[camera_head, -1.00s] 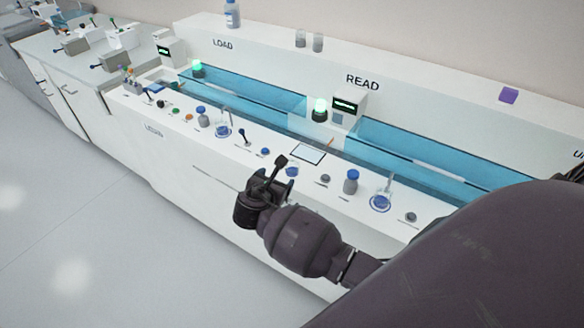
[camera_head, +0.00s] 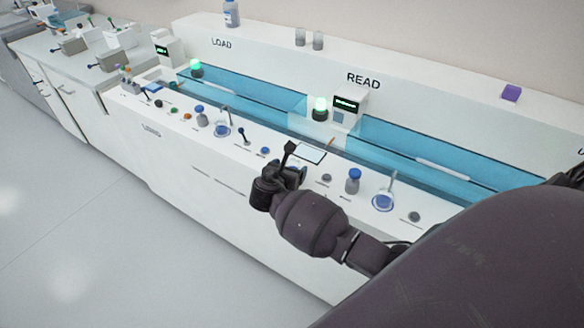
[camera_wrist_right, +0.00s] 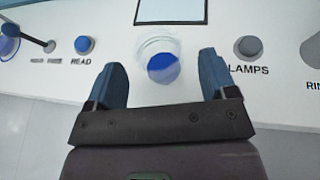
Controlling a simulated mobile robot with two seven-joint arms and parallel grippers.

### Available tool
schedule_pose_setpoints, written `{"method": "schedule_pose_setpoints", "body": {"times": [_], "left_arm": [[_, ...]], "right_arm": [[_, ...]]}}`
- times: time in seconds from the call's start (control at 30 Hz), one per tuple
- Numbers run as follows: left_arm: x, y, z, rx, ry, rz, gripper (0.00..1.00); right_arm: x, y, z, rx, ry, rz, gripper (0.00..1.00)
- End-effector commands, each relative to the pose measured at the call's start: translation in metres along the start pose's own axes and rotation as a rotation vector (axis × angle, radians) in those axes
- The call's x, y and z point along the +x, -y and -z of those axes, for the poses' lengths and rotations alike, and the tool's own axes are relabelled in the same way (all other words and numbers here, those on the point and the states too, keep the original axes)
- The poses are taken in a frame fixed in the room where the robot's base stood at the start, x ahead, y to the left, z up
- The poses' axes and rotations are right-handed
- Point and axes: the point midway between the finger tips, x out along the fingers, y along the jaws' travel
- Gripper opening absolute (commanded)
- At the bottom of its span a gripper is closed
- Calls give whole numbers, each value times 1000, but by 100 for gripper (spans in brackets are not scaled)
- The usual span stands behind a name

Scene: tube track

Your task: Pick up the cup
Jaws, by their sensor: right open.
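The cup (camera_wrist_right: 158,48) shows in the right wrist view as a small clear vessel with a round blue patch in it. It stands on the white counter between and just beyond the fingers of my right gripper (camera_wrist_right: 162,76). The gripper is open and empty, one finger on each side, and I see no contact. In the head view my right gripper (camera_head: 285,168) is over the counter's front edge and hides the cup. My left gripper is in neither view.
A white pad (camera_head: 309,153) lies behind the cup's place. A blue-capped bottle (camera_head: 353,182), a dish with a stick (camera_head: 383,201) and several knobs stand along the white counter (camera_head: 250,170). Blue channels (camera_head: 420,160) run behind. The floor (camera_head: 90,235) in front is clear.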

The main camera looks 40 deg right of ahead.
Motion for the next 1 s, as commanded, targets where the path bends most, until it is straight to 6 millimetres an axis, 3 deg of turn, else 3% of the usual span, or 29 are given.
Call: {"method": "schedule_pose_setpoints", "body": {"times": [0.2, 0.47, 0.8, 1.0], "left_arm": [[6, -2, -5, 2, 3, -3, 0], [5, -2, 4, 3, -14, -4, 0], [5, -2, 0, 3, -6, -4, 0], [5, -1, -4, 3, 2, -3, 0]], "right_arm": [[30, 1, 2, -3, -2, 3, 78], [32, 1, -1, 0, -1, 0, 78], [32, 1, 0, -1, -1, 1, 26], [32, 1, -1, -1, -1, 1, 24]]}}
